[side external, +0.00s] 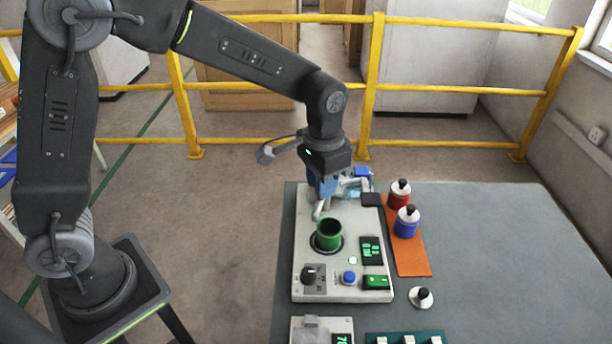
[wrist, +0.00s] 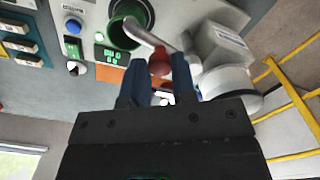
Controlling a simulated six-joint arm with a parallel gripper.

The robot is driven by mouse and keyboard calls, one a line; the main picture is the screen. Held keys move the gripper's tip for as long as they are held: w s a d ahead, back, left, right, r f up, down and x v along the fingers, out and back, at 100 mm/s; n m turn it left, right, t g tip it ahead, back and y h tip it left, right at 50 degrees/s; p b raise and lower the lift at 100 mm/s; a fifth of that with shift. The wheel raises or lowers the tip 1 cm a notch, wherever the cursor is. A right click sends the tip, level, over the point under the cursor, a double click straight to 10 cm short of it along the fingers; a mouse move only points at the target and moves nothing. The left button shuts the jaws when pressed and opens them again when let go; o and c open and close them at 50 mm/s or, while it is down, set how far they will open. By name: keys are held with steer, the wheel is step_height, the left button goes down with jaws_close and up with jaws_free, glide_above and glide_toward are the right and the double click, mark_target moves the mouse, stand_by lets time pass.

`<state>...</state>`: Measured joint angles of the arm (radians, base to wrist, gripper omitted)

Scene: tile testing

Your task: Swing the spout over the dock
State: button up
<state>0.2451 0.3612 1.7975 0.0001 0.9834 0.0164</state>
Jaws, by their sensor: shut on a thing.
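The spout (wrist: 160,39) is a bent pale tube running from a white housing (wrist: 225,85) at the back of the grey machine. In the side view the spout (side external: 318,209) points down close to the green cup (side external: 328,235), which stands in the dark round dock (side external: 316,249). In the wrist view the tube's end overlaps the cup's (wrist: 143,11) opening; its height above the rim is unclear. The gripper (side external: 322,196) partly hides the spout's base in the side view.
The machine panel (side external: 300,220) carries a black dial (side external: 308,274), a blue button (side external: 348,277), a green switch (side external: 376,282) and a display (side external: 371,250). Red (side external: 399,193) and blue bottles (side external: 406,222) stand on an orange mat (side external: 414,262). The right of the table is clear.

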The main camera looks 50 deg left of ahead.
steer(key=shift+w+d, duration=0.1)
steer(key=shift+d, duration=0.1)
steer(key=shift+w+d, duration=0.35)
steer(key=shift+d, duration=0.1)
stand_by(0.5)
steer(key=o, duration=0.8)
step_height(320, 180, up, 6)
stand_by(0.4)
